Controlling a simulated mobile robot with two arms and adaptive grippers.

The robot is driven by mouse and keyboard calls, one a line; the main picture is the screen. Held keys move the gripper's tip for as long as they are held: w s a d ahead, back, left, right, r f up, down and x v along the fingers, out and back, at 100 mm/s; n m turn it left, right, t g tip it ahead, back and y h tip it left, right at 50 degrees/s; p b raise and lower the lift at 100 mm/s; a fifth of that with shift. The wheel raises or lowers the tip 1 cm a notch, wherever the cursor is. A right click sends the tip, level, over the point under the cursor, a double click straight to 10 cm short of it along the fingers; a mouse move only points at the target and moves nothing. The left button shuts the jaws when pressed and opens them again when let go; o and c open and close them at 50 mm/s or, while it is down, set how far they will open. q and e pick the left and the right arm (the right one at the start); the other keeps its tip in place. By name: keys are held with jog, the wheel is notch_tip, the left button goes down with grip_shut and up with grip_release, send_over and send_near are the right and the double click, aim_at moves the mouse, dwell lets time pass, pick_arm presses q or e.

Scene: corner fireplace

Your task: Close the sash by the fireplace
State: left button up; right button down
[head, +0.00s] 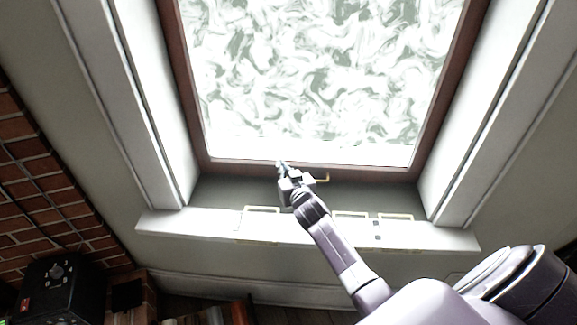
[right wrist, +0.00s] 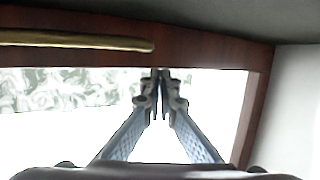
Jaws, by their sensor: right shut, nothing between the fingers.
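The sash has a brown wooden frame (head: 345,170) around swirl-patterned glass (head: 320,75). It fills the upper middle of the head view, and its rail (right wrist: 215,50) crosses the top of the right wrist view. A brass handle (head: 322,179) on the bottom rail is partly hidden by my right gripper (head: 282,165). The handle also shows in the right wrist view (right wrist: 80,43), left of the fingers. My right gripper is shut and empty, its fingertips (right wrist: 161,75) over the rail beside the handle. I cannot tell whether they touch it. My left gripper is not in view.
A white sill (head: 200,225) with pale rectangular outlines runs below the window. White jambs (head: 150,110) flank the sash on both sides. A brick fireplace wall (head: 40,190) and a black box (head: 58,285) with a knob stand at the lower left.

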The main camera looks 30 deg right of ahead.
aim_at(279, 151)
notch_tip(279, 151, up, 4)
jog(key=shift+w+r+p, duration=0.1)
jog(key=shift+p, duration=1.1)
jog(key=v, duration=1)
jog(key=shift+f+b, duration=0.3)
jog(key=shift+b, duration=0.05)
